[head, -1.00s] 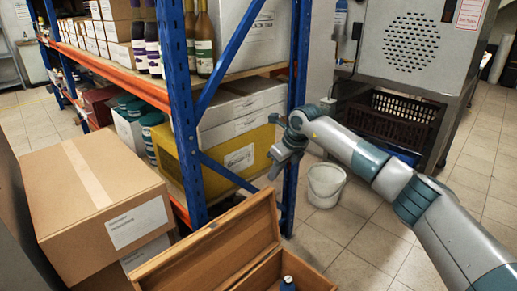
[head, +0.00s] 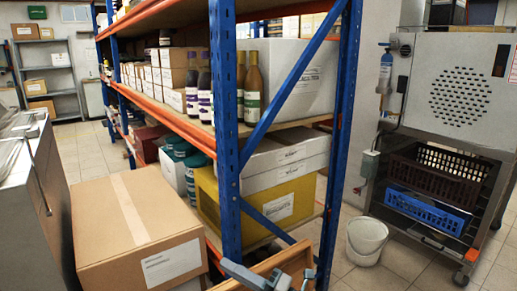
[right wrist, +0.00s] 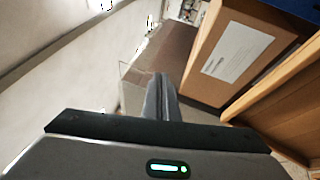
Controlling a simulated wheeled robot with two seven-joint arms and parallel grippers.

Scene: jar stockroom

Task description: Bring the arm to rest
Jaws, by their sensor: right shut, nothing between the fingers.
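My right gripper (head: 262,279) shows at the bottom edge of the head view, in front of the wooden box (head: 292,264), whose raised lid or side shows partly behind it. The rest of my right arm is below the picture. In the right wrist view the two grey fingers (right wrist: 160,97) are together with nothing between them. Wood (right wrist: 285,85) and a cardboard box with a white label (right wrist: 236,50) lie to the right of the fingers there. My left gripper is in neither view.
A blue and orange shelf rack (head: 229,150) with bottles and boxes stands close ahead. A large cardboard box (head: 135,225) is at left. A white bucket (head: 366,240) stands on the floor right of the rack, before a grey machine (head: 460,90) with crates. Floor is clear around the bucket.

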